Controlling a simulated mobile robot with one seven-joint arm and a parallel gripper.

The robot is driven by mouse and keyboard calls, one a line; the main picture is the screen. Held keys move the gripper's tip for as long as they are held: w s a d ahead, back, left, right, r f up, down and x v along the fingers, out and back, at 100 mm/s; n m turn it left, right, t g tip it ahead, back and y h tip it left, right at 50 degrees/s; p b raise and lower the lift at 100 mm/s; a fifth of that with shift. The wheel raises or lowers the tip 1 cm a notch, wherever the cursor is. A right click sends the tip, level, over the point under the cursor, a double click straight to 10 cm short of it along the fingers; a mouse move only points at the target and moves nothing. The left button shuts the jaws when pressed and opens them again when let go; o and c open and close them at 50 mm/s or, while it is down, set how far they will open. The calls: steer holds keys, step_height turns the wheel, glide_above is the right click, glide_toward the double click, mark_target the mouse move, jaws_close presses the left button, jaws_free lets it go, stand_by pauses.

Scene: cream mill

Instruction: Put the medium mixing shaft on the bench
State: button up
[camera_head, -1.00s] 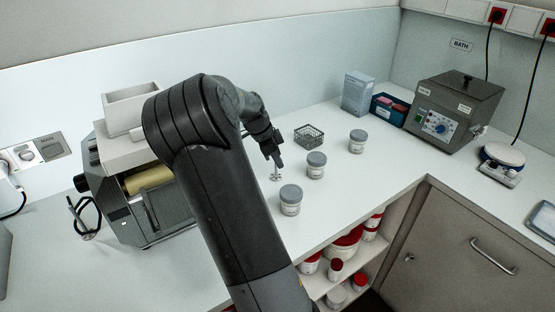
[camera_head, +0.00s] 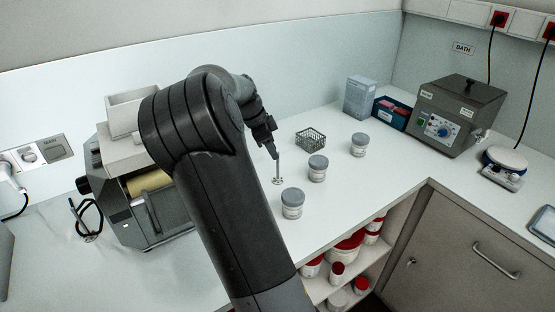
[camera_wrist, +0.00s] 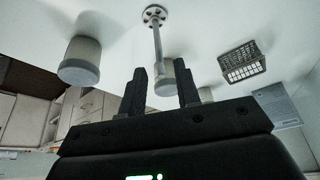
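The mixing shaft (camera_head: 278,169), a thin grey rod with a small holed disc at its lower end, stands upright on the white bench (camera_head: 330,205), left of the grey-lidded jars. In the wrist view, which is upside down, the shaft (camera_wrist: 158,42) runs from its disc at the top toward the gap between my fingers. My gripper (camera_head: 272,153) is beside the shaft's upper end. In the wrist view my gripper (camera_wrist: 160,88) has its two fingers apart, with no finger seen touching the rod. The rod's tip is hard to make out against a jar behind it.
Grey-lidded jars (camera_head: 292,204), (camera_head: 317,169) and (camera_head: 359,146) stand close by on the right. A wire basket (camera_head: 310,140) is behind. A roller mill (camera_head: 150,205) stands left; a bath unit (camera_head: 455,115) stands at the back right. Open bench lies around the shaft.

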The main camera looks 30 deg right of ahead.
steer(key=s+v, duration=0.1)
steer(key=v, duration=0.4)
steer(key=s+a+r+n+t+y, duration=0.2)
steer(key=s+a+r+n, duration=0.1)
steer(key=s+a+n, duration=0.35)
steer(key=s+a+r+n+t+y, duration=0.2)
steer(key=s+a+n, duration=0.4)
steer(key=s+a, duration=0.2)
steer(key=s+a+f+n+t, duration=0.1)
steer(key=s+a+n+t, duration=0.2)
steer(key=s+a+n, duration=0.6)
steer(key=s+n, duration=0.1)
steer(key=s, duration=0.3)
steer(key=shift+f, duration=0.2)
